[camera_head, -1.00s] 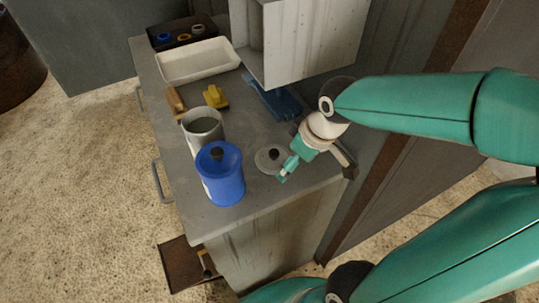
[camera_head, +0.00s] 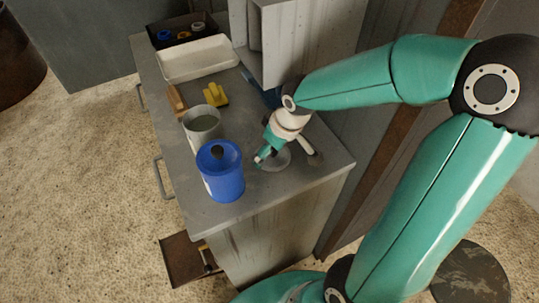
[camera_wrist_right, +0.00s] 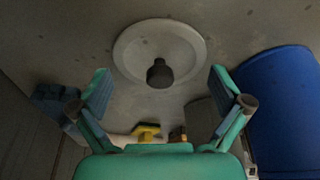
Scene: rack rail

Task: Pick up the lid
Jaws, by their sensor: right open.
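The lid is a round grey disc (camera_head: 277,163) with a dark knob. It lies flat on the grey cabinet top, right of the blue canister. In the right wrist view the lid (camera_wrist_right: 185,45) and its knob (camera_wrist_right: 159,73) show whole. My right gripper (camera_head: 287,158) is over the lid in the head view and partly hides it. In the right wrist view my right gripper (camera_wrist_right: 162,92) is open and empty, with the knob between the lines of its two fingers, beyond the tips. My left gripper is not in view.
The blue canister (camera_head: 222,178) with a dark knob stands close left of my right gripper. Behind it are an open grey canister (camera_head: 203,132), a wooden-handled brush (camera_head: 176,100), a yellow object (camera_head: 214,95) and a white tray (camera_head: 198,61). A pale box (camera_head: 310,40) rises at the back.

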